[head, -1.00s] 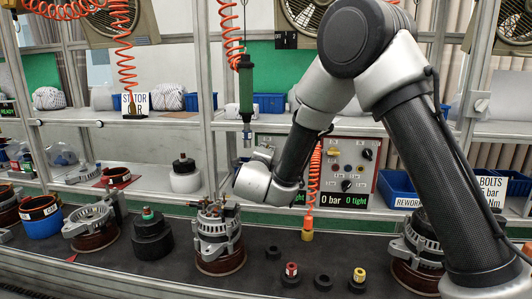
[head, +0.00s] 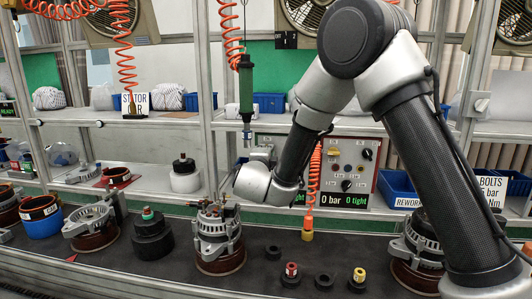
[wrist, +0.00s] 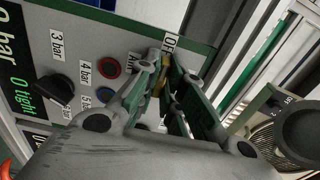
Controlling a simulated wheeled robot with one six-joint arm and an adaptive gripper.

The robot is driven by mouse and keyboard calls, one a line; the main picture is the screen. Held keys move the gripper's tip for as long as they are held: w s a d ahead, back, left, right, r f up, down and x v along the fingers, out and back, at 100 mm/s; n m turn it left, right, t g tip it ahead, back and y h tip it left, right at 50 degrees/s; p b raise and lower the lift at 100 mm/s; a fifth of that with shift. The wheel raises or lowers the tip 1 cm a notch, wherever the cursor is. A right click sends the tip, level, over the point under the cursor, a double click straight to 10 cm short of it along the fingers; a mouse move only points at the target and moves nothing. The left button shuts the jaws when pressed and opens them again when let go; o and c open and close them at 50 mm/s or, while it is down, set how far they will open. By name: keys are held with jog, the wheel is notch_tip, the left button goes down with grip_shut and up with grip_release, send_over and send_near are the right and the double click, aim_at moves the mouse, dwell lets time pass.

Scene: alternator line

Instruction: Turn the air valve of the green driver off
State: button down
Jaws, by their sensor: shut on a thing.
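The green driver (head: 246,88) hangs upright from an orange coiled hose in the head view. In the wrist view, the yellow air valve handle (wrist: 156,84) shows between my fingers, beside the AIR and OFF labels on the panel. My gripper (wrist: 178,88) is shut on it; the green-padded fingers hide most of the handle, so its exact angle is unclear. In the head view my wrist is in front of the left part of the control panel (head: 333,150), and the valve is not clearly visible there.
The display reads 0 bar and 0 tight. An alternator (head: 217,240) stands on the bench below my wrist. Blue bins (head: 397,188) are at right.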

jog(key=c, duration=1.5)
grip_release()
jog(key=shift+c, duration=0.2)
jog(key=s+a, duration=0.2)
jog(key=s, duration=1)
jog(key=shift+a, duration=0.15)
jog(key=shift+w, duration=0.1)
